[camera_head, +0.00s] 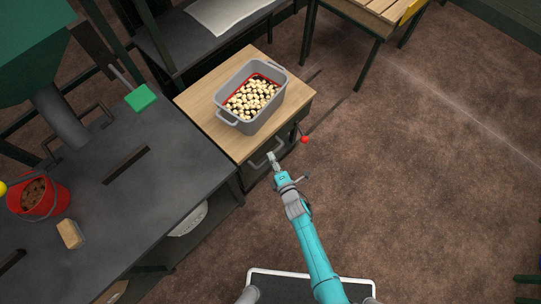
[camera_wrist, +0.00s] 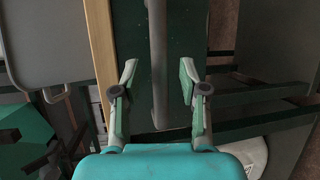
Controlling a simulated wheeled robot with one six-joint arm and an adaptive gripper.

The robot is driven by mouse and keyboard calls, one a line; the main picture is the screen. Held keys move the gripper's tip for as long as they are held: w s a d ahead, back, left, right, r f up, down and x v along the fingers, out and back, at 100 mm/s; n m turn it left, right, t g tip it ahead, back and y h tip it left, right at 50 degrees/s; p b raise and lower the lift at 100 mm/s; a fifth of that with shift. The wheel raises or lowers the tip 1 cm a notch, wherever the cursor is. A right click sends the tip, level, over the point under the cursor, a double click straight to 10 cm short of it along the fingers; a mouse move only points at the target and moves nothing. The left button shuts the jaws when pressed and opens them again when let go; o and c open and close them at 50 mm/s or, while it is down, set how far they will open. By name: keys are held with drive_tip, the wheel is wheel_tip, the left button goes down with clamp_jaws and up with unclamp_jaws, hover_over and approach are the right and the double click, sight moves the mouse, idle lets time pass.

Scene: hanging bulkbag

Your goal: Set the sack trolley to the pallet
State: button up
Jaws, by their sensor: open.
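A wood-topped trolley (camera_head: 215,125) stands in the middle of the head view, with a dark front and a grey bar handle (camera_head: 262,154) on its near side. My gripper (camera_head: 272,157) is open at this handle. In the wrist view, the handle (camera_wrist: 159,60) runs between the two open fingers (camera_wrist: 158,85); I cannot tell if they touch it. The trolley's wooden edge (camera_wrist: 101,45) shows to the left. A slatted wooden platform (camera_head: 384,10) on dark legs is at the top right; I cannot tell if it is the pallet.
A grey tub (camera_head: 247,117) of pale lumps stands on the trolley. A red-knobbed lever (camera_head: 304,139) sticks out beside it. A dark workbench (camera_head: 130,215) with a red bucket (camera_head: 42,208) adjoins on the left. Brown floor (camera_head: 430,170) to the right is clear.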

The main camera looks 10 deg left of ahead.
drive_tip(key=shift+x, duration=1.3)
clamp_jaws()
